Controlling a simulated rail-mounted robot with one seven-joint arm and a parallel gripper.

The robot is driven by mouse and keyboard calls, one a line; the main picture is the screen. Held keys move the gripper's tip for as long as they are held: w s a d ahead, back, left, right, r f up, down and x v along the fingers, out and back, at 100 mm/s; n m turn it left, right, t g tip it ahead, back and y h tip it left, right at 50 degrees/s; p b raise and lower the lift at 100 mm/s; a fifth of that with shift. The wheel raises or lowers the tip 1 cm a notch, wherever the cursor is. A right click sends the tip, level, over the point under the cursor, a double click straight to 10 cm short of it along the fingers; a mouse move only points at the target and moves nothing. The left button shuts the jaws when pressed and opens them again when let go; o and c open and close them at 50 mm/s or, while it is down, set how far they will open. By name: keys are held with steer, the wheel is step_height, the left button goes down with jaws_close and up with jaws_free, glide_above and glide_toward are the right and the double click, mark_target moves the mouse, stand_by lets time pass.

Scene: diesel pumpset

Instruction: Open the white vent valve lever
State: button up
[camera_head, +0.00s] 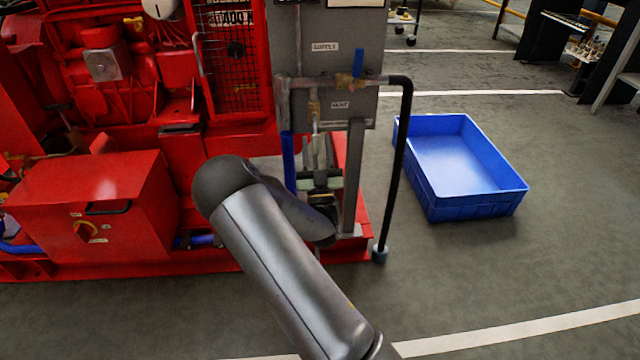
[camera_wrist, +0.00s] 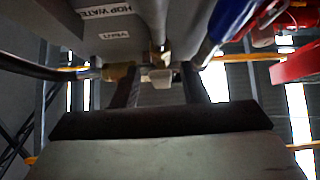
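The vent valve (camera_head: 314,106) hangs on the pipework in front of the grey panel, left of the VENT label. Its pale lever (camera_head: 316,124) points down below it. In the wrist view a pale block, seemingly the lever end (camera_wrist: 160,76), shows between the fingertips. My gripper (camera_head: 319,142) is below the valve and points up at it, partly hidden behind my arm. In the wrist view my gripper (camera_wrist: 160,84) has its two dark fingers apart, one on each side of the pale block. I cannot tell whether either finger touches it.
A blue-handled supply valve (camera_head: 358,64) sits above right. A black hose (camera_head: 402,140) runs down to the floor at the right. A grey post (camera_head: 353,175) and a blue pipe (camera_head: 288,160) flank the gripper. A blue crate (camera_head: 475,203) stands on open floor.

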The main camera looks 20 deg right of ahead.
steer(key=v, duration=1.5)
steer(key=shift+s, duration=0.15)
steer(key=shift+h, duration=0.3)
